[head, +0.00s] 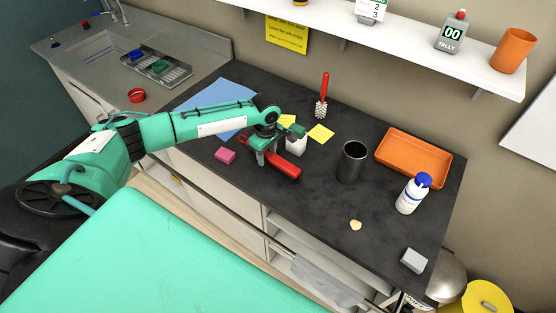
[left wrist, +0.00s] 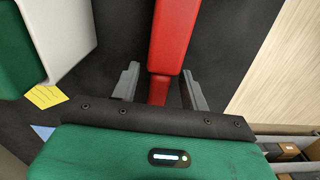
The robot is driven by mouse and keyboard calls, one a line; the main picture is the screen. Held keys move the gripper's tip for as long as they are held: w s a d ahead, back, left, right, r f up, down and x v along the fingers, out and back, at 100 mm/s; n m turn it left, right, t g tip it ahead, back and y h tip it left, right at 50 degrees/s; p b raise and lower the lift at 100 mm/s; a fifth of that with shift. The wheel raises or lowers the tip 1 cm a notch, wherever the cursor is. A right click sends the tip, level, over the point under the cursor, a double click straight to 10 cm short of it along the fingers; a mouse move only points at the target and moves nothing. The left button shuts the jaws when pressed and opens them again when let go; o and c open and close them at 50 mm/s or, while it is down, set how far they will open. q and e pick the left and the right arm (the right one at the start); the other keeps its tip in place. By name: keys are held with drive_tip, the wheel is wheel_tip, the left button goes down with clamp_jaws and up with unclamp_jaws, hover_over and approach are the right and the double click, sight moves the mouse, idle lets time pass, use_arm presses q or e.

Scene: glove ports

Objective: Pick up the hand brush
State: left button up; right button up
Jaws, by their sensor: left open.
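The hand brush appears to be the red object (head: 285,168) lying on the dark worktop, under and just right of my left gripper (head: 264,157). The fingers are apart, one on each side of the narrow red part, with gaps visible on both sides. The gripper hides part of the brush in the head view, and its bristles are not clear. My right gripper is not in view.
A white object with a green part (head: 297,145) stands close beside the gripper.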

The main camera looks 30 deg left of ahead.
sight(267, 152)
use_arm(q)
drive_tip(key=shift+f, duration=0.35)
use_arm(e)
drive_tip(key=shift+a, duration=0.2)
use_arm(q)
clamp_jaws()
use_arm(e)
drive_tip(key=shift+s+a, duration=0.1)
